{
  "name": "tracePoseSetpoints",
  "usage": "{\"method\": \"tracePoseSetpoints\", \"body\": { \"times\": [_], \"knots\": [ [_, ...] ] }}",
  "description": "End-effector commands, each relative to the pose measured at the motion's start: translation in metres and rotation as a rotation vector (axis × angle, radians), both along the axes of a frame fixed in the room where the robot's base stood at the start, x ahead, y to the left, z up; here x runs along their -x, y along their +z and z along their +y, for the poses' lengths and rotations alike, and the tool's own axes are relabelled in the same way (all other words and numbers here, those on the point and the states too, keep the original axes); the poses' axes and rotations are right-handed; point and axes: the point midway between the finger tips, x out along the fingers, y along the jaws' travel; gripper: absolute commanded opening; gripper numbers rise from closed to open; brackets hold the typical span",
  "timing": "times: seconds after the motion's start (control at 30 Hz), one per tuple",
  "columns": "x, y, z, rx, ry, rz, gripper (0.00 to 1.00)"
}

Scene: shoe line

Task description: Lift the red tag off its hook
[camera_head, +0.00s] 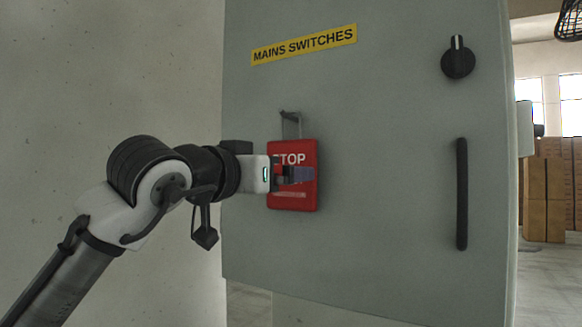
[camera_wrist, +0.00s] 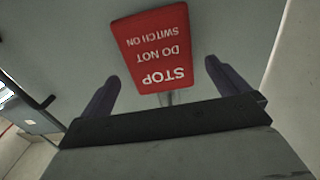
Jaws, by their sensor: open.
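The red tag (camera_head: 292,190) hangs by a thin grey loop (camera_head: 291,127) from a small dark hook (camera_head: 288,114) on the grey cabinet door. In the wrist view the tag (camera_wrist: 154,45) appears upside down and reads STOP DO NOT SWITCH ON. My gripper (camera_head: 304,174) is in front of the tag in the head view and covers part of it. In the wrist view my gripper's two fingers (camera_wrist: 158,80) are apart, one on each side of the tag's STOP end and loop. I see no finger touching the tag. The hook is hidden in the wrist view.
The grey cabinet door (camera_head: 390,200) carries a yellow MAINS SWITCHES label (camera_head: 304,45), a black rotary knob (camera_head: 458,58) and a long black handle (camera_head: 461,194) to the right. Brown boxes (camera_head: 545,190) stand beyond the cabinet. The door around the tag is clear.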

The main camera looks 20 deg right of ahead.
Motion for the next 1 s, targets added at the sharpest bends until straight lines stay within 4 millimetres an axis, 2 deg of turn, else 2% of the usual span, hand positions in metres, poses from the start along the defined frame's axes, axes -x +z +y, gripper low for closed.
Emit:
{"method": "tracePoseSetpoints", "body": {
  "times": [0.23,0.5,0.8,1.0],
  "knots": [
    [-0.011,-0.001,-0.015,-0.001,0.001,0.001,1.0],
    [-0.032,-0.007,-0.045,-0.001,0.0,-0.001,1.0],
    [-0.036,-0.009,-0.05,0.002,0.0,-0.001,1.0],
    [-0.036,-0.009,-0.05,0.002,0.0,-0.001,0.75]
  ]
}}
